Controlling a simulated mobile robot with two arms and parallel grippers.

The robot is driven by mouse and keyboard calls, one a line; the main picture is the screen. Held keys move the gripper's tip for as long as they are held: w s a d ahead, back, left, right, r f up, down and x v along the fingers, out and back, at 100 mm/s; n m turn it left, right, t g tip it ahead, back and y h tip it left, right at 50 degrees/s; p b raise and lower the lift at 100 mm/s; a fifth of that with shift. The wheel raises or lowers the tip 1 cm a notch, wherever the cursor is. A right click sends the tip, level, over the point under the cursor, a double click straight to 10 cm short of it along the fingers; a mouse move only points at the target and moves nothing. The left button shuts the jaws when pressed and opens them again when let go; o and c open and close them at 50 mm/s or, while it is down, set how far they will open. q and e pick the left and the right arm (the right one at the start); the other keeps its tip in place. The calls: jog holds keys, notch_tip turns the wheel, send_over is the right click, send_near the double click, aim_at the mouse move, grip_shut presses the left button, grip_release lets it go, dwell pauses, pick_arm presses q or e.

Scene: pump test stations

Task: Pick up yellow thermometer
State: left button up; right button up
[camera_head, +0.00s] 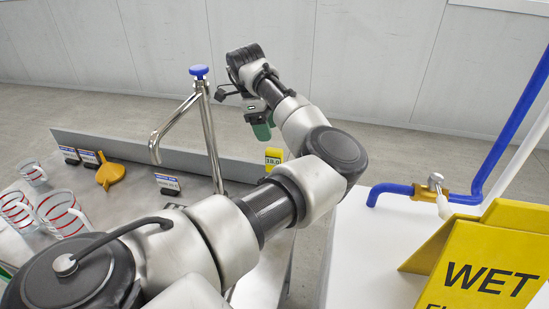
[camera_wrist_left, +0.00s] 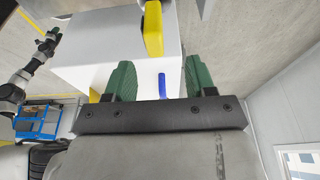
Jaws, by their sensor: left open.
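The yellow thermometer (camera_head: 273,157), with a small display, stands at the right end of the metal table's raised back edge in the head view. My left gripper (camera_head: 262,129), with green fingers, is just above and left of it. In the left wrist view, the left gripper (camera_wrist_left: 160,78) is open, with nothing between its fingers. A yellow body that looks like the thermometer (camera_wrist_left: 153,28) shows beyond the fingertips, apart from them. My right arm seems to show at the left edge of the wrist view; its jaws (camera_wrist_left: 50,38) are too small to read.
A chrome faucet (camera_head: 212,130) with a blue knob stands left of the gripper. A white surface (camera_head: 370,262) at right bears a yellow wet-floor sign (camera_head: 490,265) and blue pipe (camera_head: 392,188).

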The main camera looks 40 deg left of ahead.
aim_at(273, 149)
pick_arm(q)
jog(key=d+f, duration=0.2)
jog(key=f, duration=0.1)
jog(key=shift+s, duration=0.15)
jog(key=shift+f, duration=0.7)
jog(key=p+x, duration=0.1)
jog(key=x, duration=0.3)
jog(key=shift+a+f, duration=0.15)
jog(key=shift+f, duration=0.2)
jog(key=shift+w, duration=0.2)
jog(key=shift+c, duration=0.9)
jog(key=c, duration=0.7)
jog(key=shift+c, duration=0.7)
pick_arm(e)
jog(key=shift+s+d+r, duration=0.3)
jog(key=shift+d+r, duration=0.1)
jog(key=shift+d, duration=0.05)
